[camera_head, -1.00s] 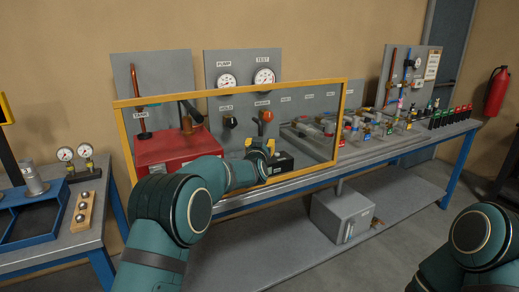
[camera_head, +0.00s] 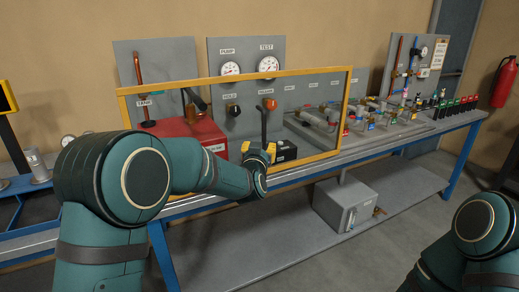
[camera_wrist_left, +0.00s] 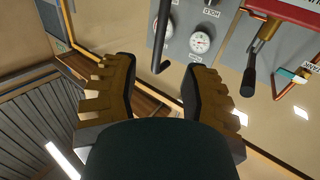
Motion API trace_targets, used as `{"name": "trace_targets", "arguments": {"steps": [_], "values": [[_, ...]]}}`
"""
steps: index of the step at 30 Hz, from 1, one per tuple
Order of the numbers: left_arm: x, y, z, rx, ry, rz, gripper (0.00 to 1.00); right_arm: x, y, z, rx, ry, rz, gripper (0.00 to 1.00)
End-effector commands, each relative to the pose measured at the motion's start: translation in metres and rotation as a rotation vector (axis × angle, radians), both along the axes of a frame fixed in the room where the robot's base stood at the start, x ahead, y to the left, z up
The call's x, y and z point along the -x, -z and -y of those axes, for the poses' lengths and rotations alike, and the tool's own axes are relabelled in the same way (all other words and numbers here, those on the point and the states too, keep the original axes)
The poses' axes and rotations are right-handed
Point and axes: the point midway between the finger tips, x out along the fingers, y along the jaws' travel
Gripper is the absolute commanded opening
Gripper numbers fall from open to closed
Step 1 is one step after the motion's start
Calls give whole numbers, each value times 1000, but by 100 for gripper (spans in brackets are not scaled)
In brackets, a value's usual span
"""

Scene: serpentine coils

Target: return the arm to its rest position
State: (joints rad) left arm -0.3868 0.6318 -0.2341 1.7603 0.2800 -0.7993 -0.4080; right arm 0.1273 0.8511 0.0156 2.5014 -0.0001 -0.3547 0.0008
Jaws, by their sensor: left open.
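My left arm (camera_head: 140,180) reaches in from the left, bent at a large teal joint. My left gripper (camera_head: 258,152), with yellow fingers, is at the front of the bench by the yellow-framed screen. In the left wrist view the gripper (camera_wrist_left: 162,75) is open, with nothing between its fingers. A dark lever (camera_head: 264,124) with an orange pivot hangs from the panel just beyond it. That lever (camera_wrist_left: 160,45) shows in the wrist view ahead of the fingers, apart from them. My right arm (camera_head: 475,225) shows at lower right; its gripper is out of view.
The yellow-framed clear screen (camera_head: 348,105) stands along the bench front. A red box (camera_head: 190,127) and a small black box (camera_head: 285,150) are near the left gripper. A grey cabinet (camera_head: 343,208) sits on the lower shelf. A blue-framed side table is at left, partly behind my arm.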

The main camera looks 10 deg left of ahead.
Motion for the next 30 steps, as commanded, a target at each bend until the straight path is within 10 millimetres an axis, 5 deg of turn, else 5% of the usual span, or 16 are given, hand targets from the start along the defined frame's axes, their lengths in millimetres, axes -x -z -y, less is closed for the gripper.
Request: {"name": "trace_targets", "arguments": {"steps": [10, 14, 17, 23, 30], "values": [[2, 0, 0, 0, 0, -1, 45, 0, 0, 0, 0, 0, 0, 47], [5, 22, -2, 4, 8, -48, 45, 0, 0, 0, 0, 0, 0, 47], [16, 67, -6, 15, 26, -148, 45, 0, 0, 0, 0, 0, 0, 47], [72, 191, -13, 70, 75, -457, 45, 0, 0, 0, 0, 0, 0, 47], [184, 314, -16, 180, 118, -855, 45, 0, 0, 0, 0, 0, 0, 47]]}}
